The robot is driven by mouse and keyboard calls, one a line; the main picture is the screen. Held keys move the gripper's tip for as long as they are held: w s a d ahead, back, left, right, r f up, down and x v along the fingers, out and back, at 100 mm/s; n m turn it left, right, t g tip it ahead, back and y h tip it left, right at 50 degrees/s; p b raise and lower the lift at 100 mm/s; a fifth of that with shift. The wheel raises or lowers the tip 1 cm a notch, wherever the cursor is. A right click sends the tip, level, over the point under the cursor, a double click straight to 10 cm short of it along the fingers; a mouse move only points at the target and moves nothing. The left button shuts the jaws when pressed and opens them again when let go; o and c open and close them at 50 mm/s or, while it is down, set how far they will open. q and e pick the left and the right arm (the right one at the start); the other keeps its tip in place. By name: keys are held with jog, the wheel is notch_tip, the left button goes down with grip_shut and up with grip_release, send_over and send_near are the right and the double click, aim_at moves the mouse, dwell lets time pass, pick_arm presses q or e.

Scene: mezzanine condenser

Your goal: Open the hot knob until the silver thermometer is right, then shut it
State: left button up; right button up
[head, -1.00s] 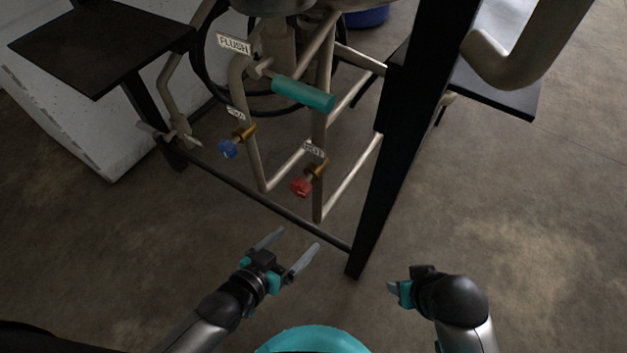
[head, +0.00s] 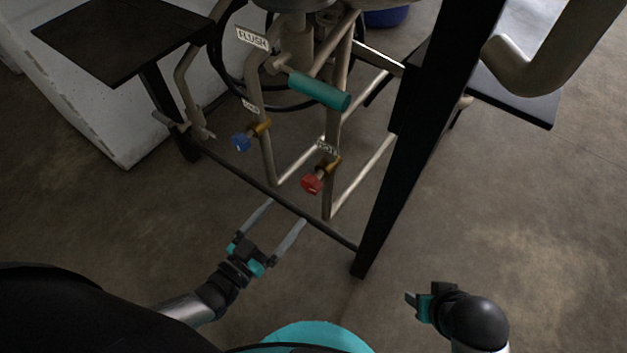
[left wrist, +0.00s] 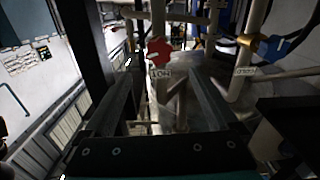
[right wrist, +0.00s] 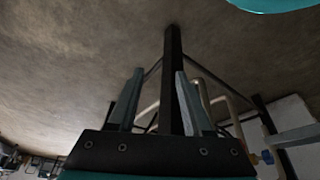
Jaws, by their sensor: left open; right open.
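The red hot knob (head: 311,184) sits on a brass valve on the pipe frame, with a small label above it. It also shows in the left wrist view (left wrist: 158,51), ahead of and between the fingers. My left gripper (head: 287,214) is open and empty, below and left of the red knob and apart from it. My right gripper (head: 411,301) is off to the right, away from the knobs; its open fingers show in the right wrist view (right wrist: 156,100). I cannot make out the silver thermometer in any view.
A blue knob (head: 241,142) sits on the pipe left of the red one. A teal handle (head: 319,91) under a FLUSH label (head: 252,38) is above. A black post (head: 419,130) stands right of the red knob, and a low bar (head: 261,186) crosses in front. Floor at right is clear.

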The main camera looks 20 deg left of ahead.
aim_at(308, 187)
pick_arm(q)
jog(key=b+x, duration=0.3)
jog(key=x, duration=0.7)
jog(key=shift+w+d+f, duration=0.1)
jog(key=shift+w+d, duration=0.25)
jog(key=shift+w, duration=0.45)
pick_arm(e)
jog(key=shift+t+y, duration=0.3)
jog(key=shift+t, duration=0.6)
jog(key=shift+w+a+r, duration=0.15)
jog(key=shift+a+r, duration=0.05)
jog(key=shift+r, duration=0.75)
jog(key=shift+w+a+r, duration=0.1)
jog(key=shift+a+r, duration=0.1)
jog(key=shift+r, duration=0.7)
jog(key=shift+w+a+r, duration=0.15)
jog(key=shift+a+r, duration=0.05)
jog(key=shift+r, duration=0.75)
pick_arm(q)
jog(key=c, duration=1.4)
